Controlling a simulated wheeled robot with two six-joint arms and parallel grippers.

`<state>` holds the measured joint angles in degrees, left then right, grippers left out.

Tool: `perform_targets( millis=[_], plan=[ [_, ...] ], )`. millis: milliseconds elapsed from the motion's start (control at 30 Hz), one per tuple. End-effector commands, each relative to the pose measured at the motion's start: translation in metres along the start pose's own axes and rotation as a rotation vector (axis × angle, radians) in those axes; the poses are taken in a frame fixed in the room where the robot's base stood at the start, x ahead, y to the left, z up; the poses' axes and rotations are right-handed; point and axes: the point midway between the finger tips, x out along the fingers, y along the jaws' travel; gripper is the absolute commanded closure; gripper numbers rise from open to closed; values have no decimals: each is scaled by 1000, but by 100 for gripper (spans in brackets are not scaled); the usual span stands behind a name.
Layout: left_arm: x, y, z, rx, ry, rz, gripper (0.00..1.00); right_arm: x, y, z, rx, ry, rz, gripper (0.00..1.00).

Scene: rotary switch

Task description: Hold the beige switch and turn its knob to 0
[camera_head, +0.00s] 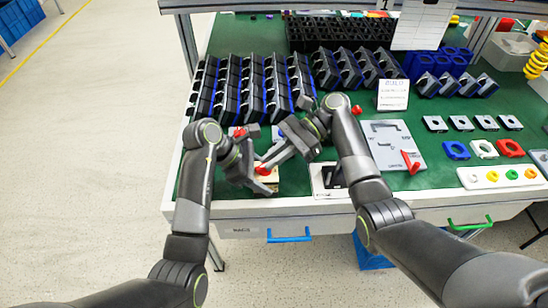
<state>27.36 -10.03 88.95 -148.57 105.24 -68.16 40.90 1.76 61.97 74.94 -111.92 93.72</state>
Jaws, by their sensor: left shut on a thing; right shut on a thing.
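The beige switch (268,187) sits near the front edge of the green table, partly hidden by my grippers. Its red knob (263,170) shows on top; the exact setting of the knob is too small to read. My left gripper (262,182) comes in from the left and is shut on the beige switch's body. My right gripper (267,168) reaches in from the upper right and is shut on the red knob.
Another red-topped part (239,132) lies just behind my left gripper. A white-framed box (328,193) stands to the right at the front edge. Rows of black bins (250,85) fill the back. A grey panel with a red handle (392,143) lies at right.

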Motion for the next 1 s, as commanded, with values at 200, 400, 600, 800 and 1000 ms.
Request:
perform_targets(
  millis=[200, 400, 600, 800, 1000],
  plan=[
    [0, 0, 0, 1, -1, -2, 66, 0, -1, -1, -10, 1, 29, 100],
    [0, 0, 0, 2, -1, -2, 66, 0, 0, -1, -11, 0, 32, 100],
    [0, 0, 0, 1, -1, -2, 66, 0, 0, -1, -11, 0, 31, 83],
    [0, 0, 0, 1, -1, -1, 66, 0, 0, -1, -12, 0, 31, 67],
    [0, 0, 0, 0, -1, -1, 66, 0, -1, 0, -12, -1, 31, 67]
  ],
)
